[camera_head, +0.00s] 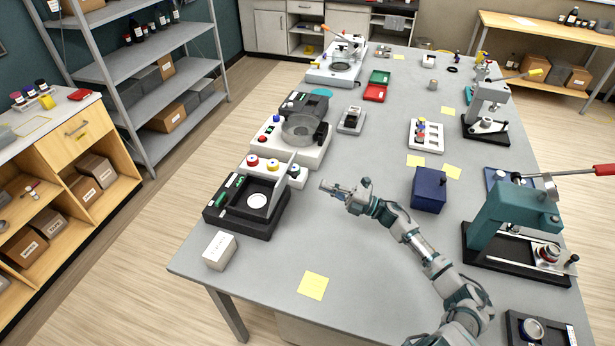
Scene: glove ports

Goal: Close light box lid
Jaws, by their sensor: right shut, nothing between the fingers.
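The light box appears to be the low black box (221,213) at the left edge of the table, with a white round disc (257,201) inside its open top. A thin grey panel (281,186), which looks like its lid, stands steeply raised along the box's right side. My right gripper (336,190) is shut and empty, above the table to the right of the raised panel. It points left towards the panel, with a visible gap between them. My left gripper is not in view.
A small white carton (219,250) stands in front. A dark blue box (429,190) and a teal press (512,221) stand right of my gripper. The table's near middle is clear except a yellow note (313,286).

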